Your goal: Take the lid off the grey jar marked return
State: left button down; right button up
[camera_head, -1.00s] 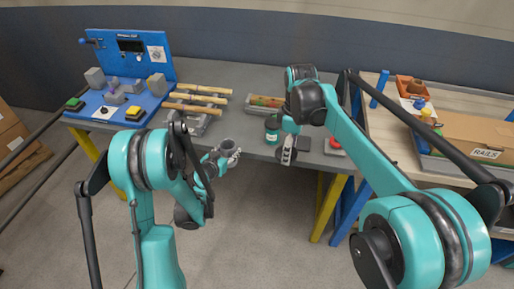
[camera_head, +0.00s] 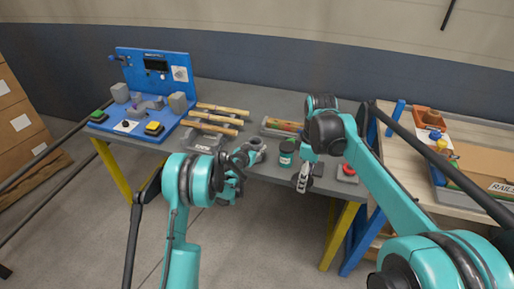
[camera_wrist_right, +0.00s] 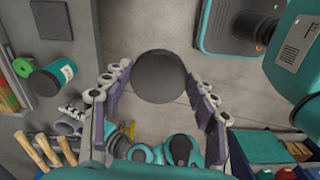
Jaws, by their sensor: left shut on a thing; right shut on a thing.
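My left gripper (camera_head: 240,160) is shut on a small grey jar (camera_head: 257,144), held at the table's front edge. The jar's top looks dark and open; no label on it can be read. My right gripper (camera_wrist_right: 160,95) is shut on a round dark grey lid (camera_wrist_right: 160,77), which lies between its fingers with floor showing beyond. In the head view my right gripper (camera_head: 303,180) hangs in front of the table edge, apart from the jar, and the lid is hard to make out there. The left gripper also shows in the right wrist view (camera_wrist_right: 75,115).
A dark square pad (camera_wrist_right: 52,20) and a red button (camera_head: 348,169) lie to the right. Wooden spindles (camera_head: 210,127) and a blue station (camera_head: 155,95) are at left.

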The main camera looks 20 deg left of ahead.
pick_arm(q)
jog(key=shift+w+d+f, duration=0.1)
jog(key=shift+w+d, duration=0.05)
jog(key=shift+w, duration=0.7)
pick_arm(e)
jog(key=shift+f, duration=0.2)
pick_arm(q)
jog(key=shift+w+f+b, duration=0.1)
jog(key=shift+f+b, duration=0.25)
jog(key=shift+b, duration=0.05)
pick_arm(e)
jog(key=shift+w+f, duration=0.1)
jog(key=shift+f, duration=0.25)
pick_arm(q)
jog(key=shift+r, duration=0.1)
pick_arm(e)
jog(key=shift+r, duration=0.1)
pick_arm(q)
jog(key=c, duration=0.7)
grip_release()
pick_arm(e)
jog(key=shift+f, duration=0.2)
jog(key=shift+r, duration=0.1)
